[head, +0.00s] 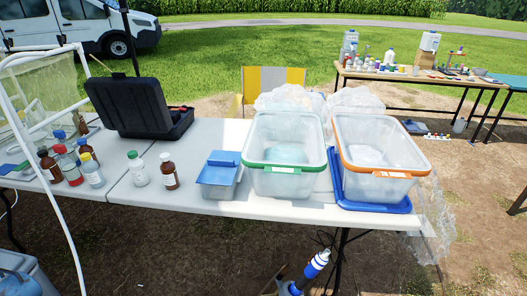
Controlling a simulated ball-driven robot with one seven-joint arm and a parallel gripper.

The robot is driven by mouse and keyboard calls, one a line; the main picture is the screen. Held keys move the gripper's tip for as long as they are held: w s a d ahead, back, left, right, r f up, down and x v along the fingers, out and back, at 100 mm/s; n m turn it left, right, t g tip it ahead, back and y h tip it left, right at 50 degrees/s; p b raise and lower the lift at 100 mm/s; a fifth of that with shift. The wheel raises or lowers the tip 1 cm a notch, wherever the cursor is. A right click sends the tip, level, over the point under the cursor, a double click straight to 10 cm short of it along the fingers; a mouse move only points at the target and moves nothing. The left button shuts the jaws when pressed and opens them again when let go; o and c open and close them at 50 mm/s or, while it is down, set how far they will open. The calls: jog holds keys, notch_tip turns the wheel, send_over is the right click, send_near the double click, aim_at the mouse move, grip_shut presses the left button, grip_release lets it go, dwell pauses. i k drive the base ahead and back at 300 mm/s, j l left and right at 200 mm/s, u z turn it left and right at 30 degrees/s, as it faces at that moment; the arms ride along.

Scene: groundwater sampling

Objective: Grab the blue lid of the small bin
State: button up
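The small bin (217,189) is a grey-blue box on the white table, left of the green-rimmed bin. Its blue lid (222,158) shows at its top; I cannot tell whether it is fully seated. A blue and white part of my arm shows low in the head view, below the table's front edge, apart from the bin and lid. I cannot make out my gripper's fingers.
A clear bin with a green rim (247,162) stands close to the small bin's right. An orange-rimmed bin (347,167) stands on another blue lid (372,206). A brown bottle (169,173) and white bottle (139,171) stand left. A black case (130,105) is behind.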

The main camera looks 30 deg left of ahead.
aim_at(222, 167)
jog(key=i+l+u, duration=0.3)
jog(key=i, duration=0.25)
jog(key=i+l+u, duration=0.3)
jog(key=i, duration=0.2)
jog(key=i+l+u, duration=0.15)
jog(key=u, duration=0.35)
jog(key=i+l+u, duration=0.3)
jog(key=u, duration=0.2)
jog(key=i+l+u, duration=0.15)
jog(key=l+u, duration=0.15)
jog(key=u, duration=0.2)
jog(key=i+l+u, duration=0.1)
jog(key=l+u, duration=0.25)
jog(key=u, duration=0.15)
